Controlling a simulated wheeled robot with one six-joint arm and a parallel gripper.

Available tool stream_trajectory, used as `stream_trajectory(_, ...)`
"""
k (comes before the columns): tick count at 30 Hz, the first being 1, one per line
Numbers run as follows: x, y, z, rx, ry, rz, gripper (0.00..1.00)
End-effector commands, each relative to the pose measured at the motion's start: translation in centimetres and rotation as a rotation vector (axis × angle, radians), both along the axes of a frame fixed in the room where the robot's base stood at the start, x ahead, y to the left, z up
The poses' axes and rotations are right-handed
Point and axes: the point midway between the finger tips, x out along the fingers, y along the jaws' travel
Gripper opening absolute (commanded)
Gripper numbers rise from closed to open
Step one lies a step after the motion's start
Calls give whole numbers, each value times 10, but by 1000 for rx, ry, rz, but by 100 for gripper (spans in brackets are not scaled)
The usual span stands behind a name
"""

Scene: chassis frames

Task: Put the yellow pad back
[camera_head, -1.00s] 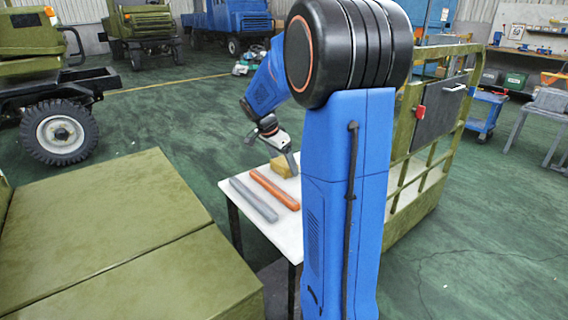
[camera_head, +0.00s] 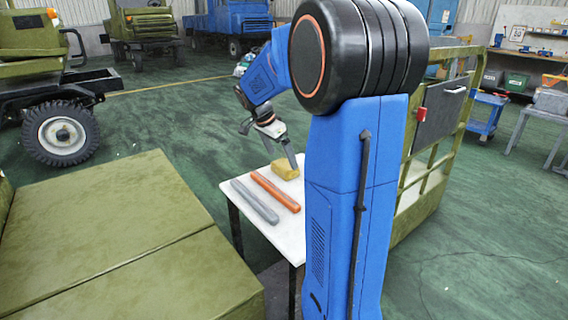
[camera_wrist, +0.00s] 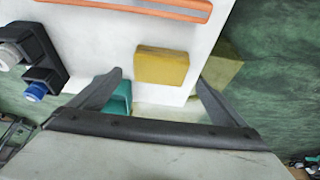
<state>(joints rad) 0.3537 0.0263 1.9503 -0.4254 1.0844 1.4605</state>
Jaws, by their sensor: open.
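The yellow pad (camera_head: 285,168) lies on the far end of a white table (camera_head: 262,230). In the wrist view the yellow pad (camera_wrist: 162,66) lies flat near the table edge, ahead of the fingertips and roughly between them. My gripper (camera_head: 287,150) is above the pad in the head view, apart from it as far as I can tell. In the wrist view my gripper (camera_wrist: 158,82) shows two dark fingers spread wide with nothing held between them.
An orange bar (camera_head: 275,190) and a grey bar (camera_head: 254,201) lie on the table. A dark block with white and blue caps (camera_wrist: 30,58) stands left in the wrist view. A teal object (camera_wrist: 120,99) is near the left finger. An olive frame (camera_head: 432,140) stands right of the table.

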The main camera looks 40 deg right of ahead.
Motion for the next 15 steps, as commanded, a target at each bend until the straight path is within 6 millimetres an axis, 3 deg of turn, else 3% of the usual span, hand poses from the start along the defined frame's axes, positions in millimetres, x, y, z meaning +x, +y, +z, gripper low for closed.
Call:
stream_trajectory(6, 1, 16, 38, -1, -3, 1, 96)
stream_trajectory(15, 2, 26, 64, -1, -2, 1, 96)
